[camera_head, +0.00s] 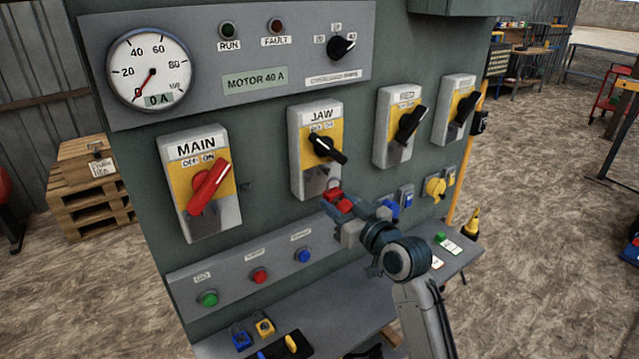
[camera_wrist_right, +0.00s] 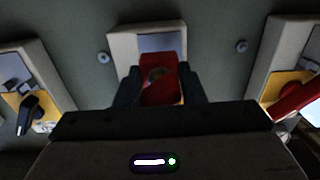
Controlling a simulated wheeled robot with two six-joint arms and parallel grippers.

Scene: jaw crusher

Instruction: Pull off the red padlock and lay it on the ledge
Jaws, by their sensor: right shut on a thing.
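The red padlock (camera_head: 338,199) is at the lower edge of the JAW switch box (camera_head: 307,176). My right gripper (camera_head: 346,207) is shut on the padlock's body, which also shows between the fingers in the right wrist view (camera_wrist_right: 158,78). A bit of the shackle shows against the box's bottom; I cannot tell whether it still passes through the box's hasp. The JAW switch's black handle (camera_head: 326,149) points down to the right. The grey ledge (camera_head: 345,297) runs along the cabinet's foot, below the gripper. My left gripper is not in view.
A blue padlock (camera_head: 240,337), a yellow padlock (camera_head: 264,327) and a black item with a yellow part (camera_head: 290,344) lie on the ledge's left part. Tags (camera_head: 448,245) lie toward its right end. The sloping button panel (camera_head: 230,280) juts out above the ledge. The ledge's middle looks bare.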

